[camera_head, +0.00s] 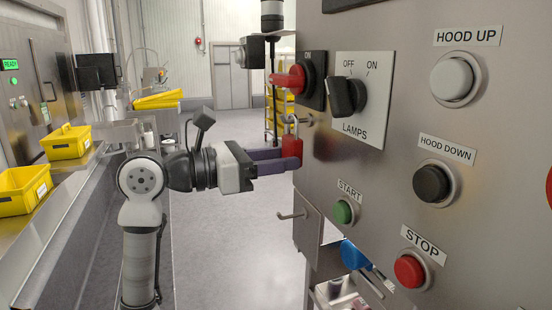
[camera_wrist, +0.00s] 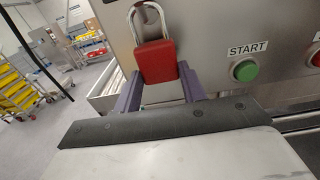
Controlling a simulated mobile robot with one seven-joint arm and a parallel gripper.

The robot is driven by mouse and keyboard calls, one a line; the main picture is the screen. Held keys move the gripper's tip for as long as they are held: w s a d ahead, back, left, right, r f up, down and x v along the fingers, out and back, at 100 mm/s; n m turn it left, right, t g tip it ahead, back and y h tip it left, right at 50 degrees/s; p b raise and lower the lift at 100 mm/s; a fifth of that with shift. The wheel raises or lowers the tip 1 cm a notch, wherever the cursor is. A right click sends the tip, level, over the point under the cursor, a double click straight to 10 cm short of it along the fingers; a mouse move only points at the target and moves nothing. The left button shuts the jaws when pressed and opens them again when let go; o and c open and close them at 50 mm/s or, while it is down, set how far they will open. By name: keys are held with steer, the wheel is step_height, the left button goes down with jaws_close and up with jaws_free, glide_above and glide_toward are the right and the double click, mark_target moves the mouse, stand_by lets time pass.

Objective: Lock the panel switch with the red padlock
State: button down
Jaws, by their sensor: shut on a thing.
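The red padlock (camera_head: 292,147) is between the purple fingers of my gripper (camera_head: 279,159), which are shut on it. In the wrist view the padlock (camera_wrist: 156,62) stands upright, with its silver shackle (camera_wrist: 150,18) pointing up and the gripper fingers (camera_wrist: 159,88) at its sides. The padlock is close to the panel face, below the red rotary switch (camera_head: 290,78) marked ON. A small metal hook (camera_head: 297,119) on the panel is near the shackle. I cannot tell whether the shackle touches it or passes through anything.
The steel panel (camera_head: 400,175) also carries the black LAMPS switch (camera_head: 346,97), green START button (camera_head: 343,212) and red STOP button (camera_head: 410,271). A small open door or box (camera_head: 308,222) with a handle sits below the padlock. Yellow bins (camera_head: 69,142) stand on the left counter.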

steer(key=c, duration=0.7)
jaws_free()
steer(key=shift+f, duration=0.1)
steer(key=shift+c, duration=0.2)
steer(key=b+v, duration=0.3)
steer(key=v, duration=1.1)
steer(key=shift+d, duration=0.1)
